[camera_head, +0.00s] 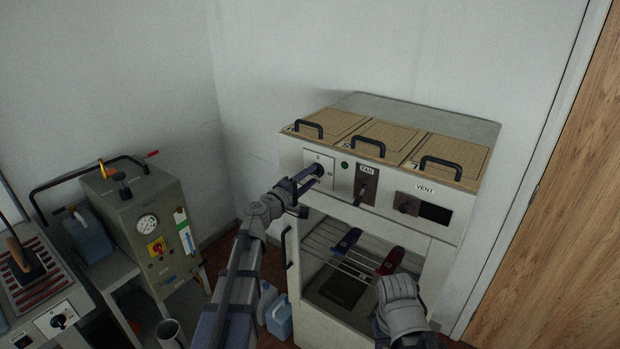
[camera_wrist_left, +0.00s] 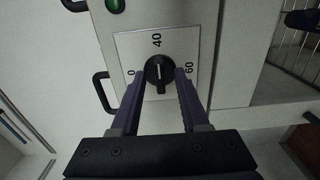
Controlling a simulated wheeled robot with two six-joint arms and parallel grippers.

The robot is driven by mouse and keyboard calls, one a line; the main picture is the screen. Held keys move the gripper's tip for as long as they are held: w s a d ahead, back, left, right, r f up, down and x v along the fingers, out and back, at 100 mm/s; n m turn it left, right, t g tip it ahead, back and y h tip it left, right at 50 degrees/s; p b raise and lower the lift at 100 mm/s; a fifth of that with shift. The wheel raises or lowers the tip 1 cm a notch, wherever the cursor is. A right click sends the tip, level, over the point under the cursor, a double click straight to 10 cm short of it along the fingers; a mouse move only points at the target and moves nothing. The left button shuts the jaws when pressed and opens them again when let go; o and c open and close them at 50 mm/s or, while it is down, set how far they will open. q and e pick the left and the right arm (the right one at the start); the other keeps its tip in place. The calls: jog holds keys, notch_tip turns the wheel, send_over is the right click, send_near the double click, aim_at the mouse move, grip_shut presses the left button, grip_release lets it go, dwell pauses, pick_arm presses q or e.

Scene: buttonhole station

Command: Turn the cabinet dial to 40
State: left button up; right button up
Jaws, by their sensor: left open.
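The cabinet dial (camera_wrist_left: 159,71) is a round black knob on a white plate (camera_wrist_left: 125,45) marked 0, 40 and 60 in the left wrist view. A pale line on the knob runs roughly up and down the picture, about in line with the 40; its exact setting is hard to tell. My left gripper (camera_wrist_left: 161,76) is open, with one finger on each side of the knob; contact is unclear. In the head view the left gripper (camera_head: 310,175) partly covers the dial on the cabinet front (camera_head: 445,232).
A green light (camera_head: 345,165), a FAN switch (camera_head: 366,188) and a VENT knob (camera_head: 407,205) sit right of the dial. Black lid handles (camera_head: 368,143) stick out above. A wire rack (camera_head: 325,238) below holds a blue and a red item. A grey machine (camera_head: 150,215) stands left.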

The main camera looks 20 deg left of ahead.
pick_arm(q)
jog(key=v, duration=0.7)
jog(key=shift+s, duration=0.25)
jog(key=s+d+f+m+g+h, duration=0.1)
jog(key=s+d+f+m+g, duration=0.35)
jog(key=d, duration=0.25)
jog(key=s+d+f+m+g, duration=0.3)
jog(key=d+f, duration=0.2)
jog(key=d, duration=0.2)
jog(key=s+d+f+m+g+h, duration=0.1)
jog(key=s+d+f+m+g, duration=0.3)
jog(key=d, duration=0.4)
jog(key=s+a+f+m+g+y, duration=0.1)
jog(key=s+f+m+g+y, duration=0.2)
jog(key=s, duration=0.5)
jog(key=s+a+f+m+g+y, duration=0.1)
jog(key=s+f+m+g+y, duration=0.2)
jog(key=s+f+y, duration=0.2)
jog(key=shift+s+a+f+y, duration=0.15)
jog(key=shift+s+a+y, duration=0.25)
jog(key=shift+s+y, duration=0.75)
jog(key=shift+s+h, duration=0.3)
jog(key=shift+h, duration=0.15)
